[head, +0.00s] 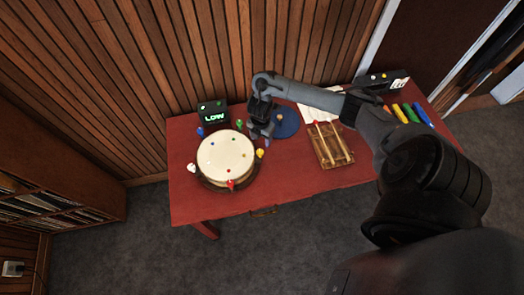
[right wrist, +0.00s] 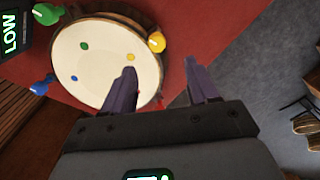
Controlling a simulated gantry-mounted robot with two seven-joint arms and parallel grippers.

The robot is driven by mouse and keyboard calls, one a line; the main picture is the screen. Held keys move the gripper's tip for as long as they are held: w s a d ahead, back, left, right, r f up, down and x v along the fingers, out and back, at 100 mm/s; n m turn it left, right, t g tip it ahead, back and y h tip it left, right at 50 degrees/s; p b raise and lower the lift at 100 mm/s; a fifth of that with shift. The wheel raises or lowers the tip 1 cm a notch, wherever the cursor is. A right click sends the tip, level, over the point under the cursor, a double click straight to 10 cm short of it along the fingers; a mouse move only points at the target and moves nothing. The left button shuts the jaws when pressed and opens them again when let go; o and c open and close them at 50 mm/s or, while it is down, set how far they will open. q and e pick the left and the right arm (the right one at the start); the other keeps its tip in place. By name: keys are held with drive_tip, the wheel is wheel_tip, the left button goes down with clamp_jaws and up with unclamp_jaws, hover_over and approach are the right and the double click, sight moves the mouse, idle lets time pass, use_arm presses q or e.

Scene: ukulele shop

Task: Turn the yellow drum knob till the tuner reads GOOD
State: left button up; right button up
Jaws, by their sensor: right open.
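The round drum (head: 226,156) has a cream head and stands on the red table, with coloured knobs around its rim. Its yellow knob (head: 260,154) is on the right side of the rim. The tuner (head: 212,113) behind the drum reads LOW in green. My right gripper (head: 261,137) is open and empty above the table, close to the yellow knob. In the right wrist view the open fingers (right wrist: 162,82) point toward the yellow knob (right wrist: 157,42), which lies beyond the tips and is not held. My left gripper is not in view.
The red table (head: 290,181) also holds a blue round mat (head: 287,127), a wooden board with two sticks (head: 330,150), and several coloured markers (head: 408,113) at the right. A dark box (head: 381,80) stands at the back right. Green (head: 239,123) and red (head: 230,185) knobs flank the yellow one.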

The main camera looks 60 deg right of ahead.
sight(260, 151)
drive_tip(key=f+b, duration=0.2)
drive_tip(key=f, duration=0.8)
drive_tip(key=shift+w+f+b, duration=0.2)
drive_tip(key=shift+b, duration=0.2)
drive_tip(key=shift+c, duration=0.2)
drive_tip(key=c, duration=1)
drive_tip(key=shift+a+r+m+p, duration=0.15)
drive_tip(key=shift+m+p, duration=0.35)
drive_tip(key=shift+p, duration=0.25)
drive_tip(key=shift+m+p, duration=1.7)
drive_tip(key=shift+m, duration=0.2)
drive_tip(key=shift+m+p, duration=0.35)
drive_tip(key=shift+m, duration=0.15)
